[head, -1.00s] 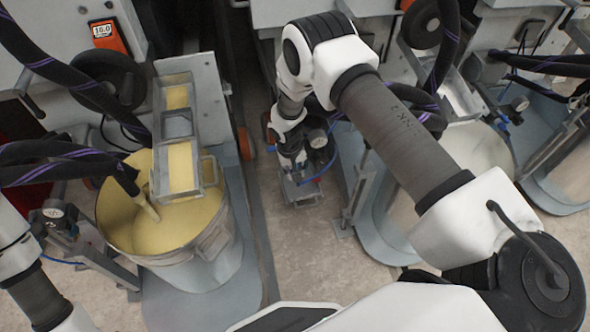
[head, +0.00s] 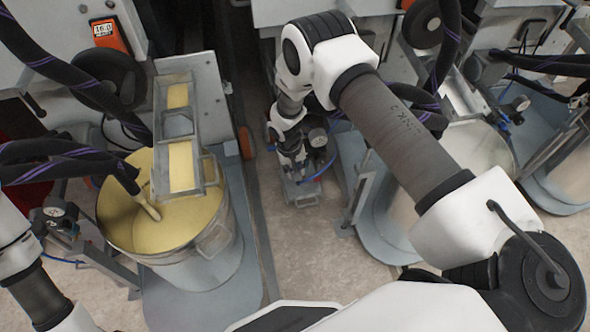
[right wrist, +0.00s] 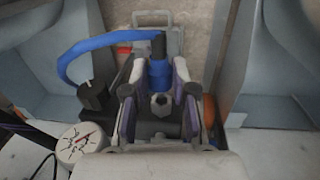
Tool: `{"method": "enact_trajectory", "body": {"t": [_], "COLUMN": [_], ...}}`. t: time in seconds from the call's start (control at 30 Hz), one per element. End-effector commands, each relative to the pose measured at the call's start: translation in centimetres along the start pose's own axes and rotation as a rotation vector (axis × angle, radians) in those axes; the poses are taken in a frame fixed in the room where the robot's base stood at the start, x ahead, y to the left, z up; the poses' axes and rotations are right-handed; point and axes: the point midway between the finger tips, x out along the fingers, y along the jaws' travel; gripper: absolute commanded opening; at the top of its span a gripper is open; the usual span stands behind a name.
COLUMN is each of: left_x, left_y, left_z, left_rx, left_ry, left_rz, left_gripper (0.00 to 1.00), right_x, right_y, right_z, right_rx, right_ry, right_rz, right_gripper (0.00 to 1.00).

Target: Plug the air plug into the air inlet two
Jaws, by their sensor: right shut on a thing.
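My right gripper (right wrist: 160,82) is shut on the blue air plug (right wrist: 159,73), which sits between its two fingers in the right wrist view. A blue hose (right wrist: 88,47) loops from the left to the plug's dark end. A grey metal fitting (right wrist: 161,104) shows between the fingers, just below the plug; I cannot tell whether the plug touches it or whether it is air inlet two. In the head view my right gripper (head: 291,158) is small, beside a pressure gauge (head: 317,137) and blue hose (head: 320,172). My left arm shows at the lower left; its gripper is out of view.
A bucket of yellowish liquid (head: 168,231) stands at the left, and a pale bucket (head: 470,150) at the right. Bare floor (head: 300,245) lies between.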

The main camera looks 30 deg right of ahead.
Motion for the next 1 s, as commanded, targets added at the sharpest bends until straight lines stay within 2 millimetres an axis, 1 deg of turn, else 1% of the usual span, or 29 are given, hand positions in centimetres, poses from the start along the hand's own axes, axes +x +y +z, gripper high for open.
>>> {"method": "enact_trajectory", "body": {"t": [0.93,1.0], "left_x": [1.5,1.4], "left_y": [0.0,0.0], "left_z": [0.0,0.0], "left_rx": [0.000,0.000], "left_ry": [0.000,0.000], "left_rz": [0.000,0.000], "left_gripper": [0.42,0.42], "right_x": [0.1,0.0], "right_y": [0.0,0.0], "right_z": [-2.1,-2.1], "right_rx": [0.000,0.000], "right_ry": [0.002,0.001], "right_rz": [0.000,0.000], "right_gripper": [0.00,0.00]}}
